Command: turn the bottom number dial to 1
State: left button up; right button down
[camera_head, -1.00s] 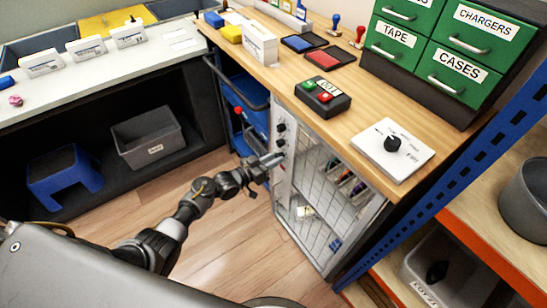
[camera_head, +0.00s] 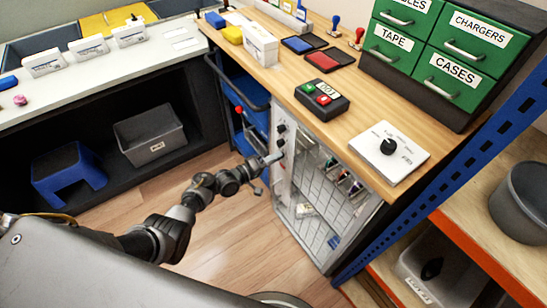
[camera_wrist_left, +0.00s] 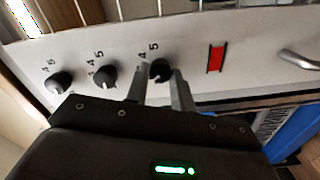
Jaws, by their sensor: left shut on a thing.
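A light grey panel on the front of the cabinet carries three black number dials, stacked in the head view. The top dial (camera_head: 282,128) and middle dial (camera_head: 280,142) are free. My left gripper (camera_head: 274,158) is at the bottom dial. In the left wrist view the row runs sideways, and the bottom dial (camera_wrist_left: 160,70) is the rightmost, with "4" and "5" readable beside it. My left gripper (camera_wrist_left: 160,84) has its two fingers on either side of this dial, shut on it. Its pointer and other numbers are hidden or too small to read. My right gripper is not in view.
A red marker (camera_wrist_left: 216,58) and a metal handle (camera_wrist_left: 298,59) lie on the panel beyond the dial. A wire mesh door (camera_head: 318,195) is beside the panel. A blue bin (camera_head: 250,92) stands left of the cabinet. The wood floor (camera_head: 225,225) is clear.

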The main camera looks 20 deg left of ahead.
pick_arm(q)
jog(key=shift+n+p, duration=0.35)
jog(key=shift+n, duration=4.15)
jog(key=o, duration=1)
